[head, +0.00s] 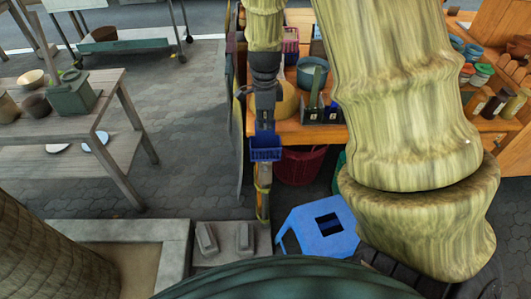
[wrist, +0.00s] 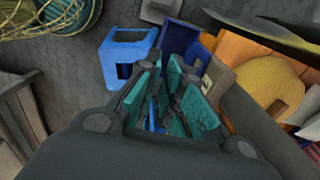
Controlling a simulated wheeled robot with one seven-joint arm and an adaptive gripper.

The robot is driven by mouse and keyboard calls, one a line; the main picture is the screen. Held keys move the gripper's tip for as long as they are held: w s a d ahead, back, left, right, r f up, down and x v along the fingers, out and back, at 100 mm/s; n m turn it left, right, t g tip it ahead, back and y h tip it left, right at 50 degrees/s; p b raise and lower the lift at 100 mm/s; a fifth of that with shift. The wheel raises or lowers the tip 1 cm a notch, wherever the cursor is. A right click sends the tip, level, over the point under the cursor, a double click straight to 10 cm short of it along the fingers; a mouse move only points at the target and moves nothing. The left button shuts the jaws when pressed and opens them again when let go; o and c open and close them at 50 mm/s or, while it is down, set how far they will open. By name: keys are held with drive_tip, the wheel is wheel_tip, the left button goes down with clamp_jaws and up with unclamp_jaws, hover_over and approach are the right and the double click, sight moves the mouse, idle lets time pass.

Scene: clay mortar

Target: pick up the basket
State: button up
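A small blue basket (head: 266,148) shows in the head view directly below the end of my arm. A dark blue open box, which looks like the same basket (wrist: 180,37), shows in the wrist view beyond the fingertips. My gripper (wrist: 172,92) has teal-padded fingers that stand apart with a gap between them; I see nothing clearly clamped there. Whether the fingers touch the basket cannot be told. A dark red basket (head: 302,165) stands on the floor under the table, and a small pink basket (head: 290,40) sits on the tabletop.
A blue stool (head: 322,228) stands near the basket, also in the wrist view (wrist: 124,58). An orange wooden table (head: 290,132) holds pots and boxes. A grey bench (head: 60,165) with bowls stands left. Paved floor (head: 185,120) is clear between.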

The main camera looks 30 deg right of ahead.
sight(265, 149)
wheel_tip(265, 149, down, 4)
drive_tip(key=shift+r+b, duration=0.25)
drive_tip(key=shift+b, duration=0.1)
wheel_tip(265, 149, down, 3)
drive_tip(key=shift+w+f, duration=0.1)
drive_tip(key=shift+d+f+p, duration=0.1)
drive_tip(key=shift+f+p, duration=0.9)
drive_tip(key=shift+f, duration=2.1)
drive_tip(key=shift+c, duration=0.4)
clamp_jaws()
drive_tip(key=shift+r, duration=0.1)
